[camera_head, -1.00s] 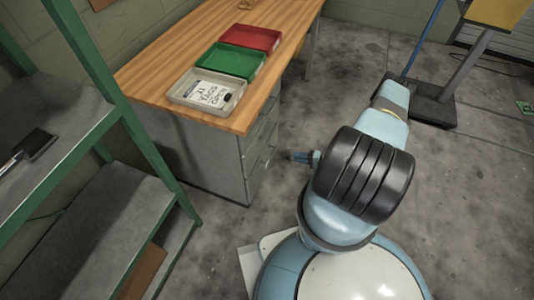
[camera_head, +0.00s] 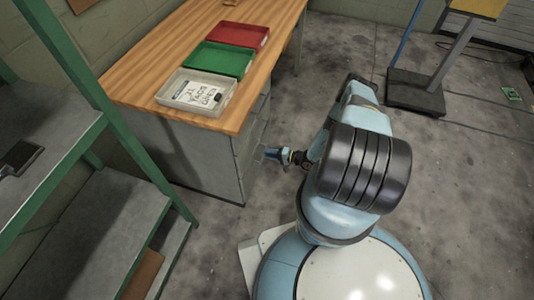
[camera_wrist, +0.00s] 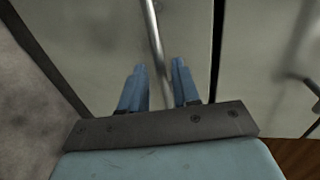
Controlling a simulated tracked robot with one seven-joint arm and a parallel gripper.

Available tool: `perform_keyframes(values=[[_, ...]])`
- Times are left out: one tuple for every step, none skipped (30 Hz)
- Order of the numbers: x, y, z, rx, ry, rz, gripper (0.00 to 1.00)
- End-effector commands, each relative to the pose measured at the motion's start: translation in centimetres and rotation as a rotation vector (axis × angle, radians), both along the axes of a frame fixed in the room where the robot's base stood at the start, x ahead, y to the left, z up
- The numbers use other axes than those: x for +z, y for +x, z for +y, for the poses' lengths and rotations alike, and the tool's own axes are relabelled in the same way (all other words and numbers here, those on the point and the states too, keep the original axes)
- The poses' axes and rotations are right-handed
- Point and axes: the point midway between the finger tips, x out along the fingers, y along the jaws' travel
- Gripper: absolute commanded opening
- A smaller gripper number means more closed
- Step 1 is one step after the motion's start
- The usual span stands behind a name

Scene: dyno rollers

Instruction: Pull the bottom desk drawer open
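The grey metal desk (camera_head: 190,150) with a wooden top stands left of my arm in the head view. Its drawer fronts face my gripper (camera_head: 276,155) and are seen at a steep angle. In the wrist view the bottom drawer front (camera_wrist: 95,40) fills the middle, beside the floor at left. Its bar handle (camera_wrist: 151,22) runs down between the two blue fingers of my gripper (camera_wrist: 158,66). The fingers are apart, one on each side of the bar; I cannot tell if either touches it. The bottom drawer looks shut.
The drawer above, with its own handle (camera_wrist: 312,86), is at right in the wrist view. White, green and red trays (camera_head: 237,35) sit on the desk. A green-framed shelf (camera_head: 110,110) stands at left. Concrete floor (camera_head: 460,200) is clear at right; a scale-like stand (camera_head: 415,95) is behind.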

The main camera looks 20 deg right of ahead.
Motion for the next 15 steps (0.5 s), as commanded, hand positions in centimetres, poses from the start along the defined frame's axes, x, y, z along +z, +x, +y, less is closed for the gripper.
perform_keyframes(values=[[-0.2,0.4,0.6,0.002,0.000,0.000,0.31],[-0.2,0.6,0.8,0.002,0.000,0.000,0.31],[-0.3,0.8,1.2,0.002,0.000,0.000,0.31],[-0.4,0.9,1.4,0.002,0.000,0.000,0.31],[-0.4,1.1,1.5,0.001,0.000,0.000,0.31],[-0.5,1.2,1.7,0.000,0.000,0.000,0.31],[-0.5,1.3,1.8,0.000,0.000,0.000,0.31],[-0.5,1.4,1.9,0.000,0.000,0.000,0.31],[-0.5,1.4,2.0,0.000,0.000,0.000,0.31],[-0.5,1.5,2.1,0.000,0.000,0.000,0.31],[-0.5,1.5,2.1,0.000,0.000,0.000,0.31],[-0.5,1.5,2.1,0.000,0.000,0.000,0.31],[-0.5,1.5,2.1,0.000,0.000,0.000,0.31],[-0.5,1.5,2.1,0.000,0.000,0.000,0.31],[-0.5,1.5,2.1,0.000,0.000,0.000,0.31]])
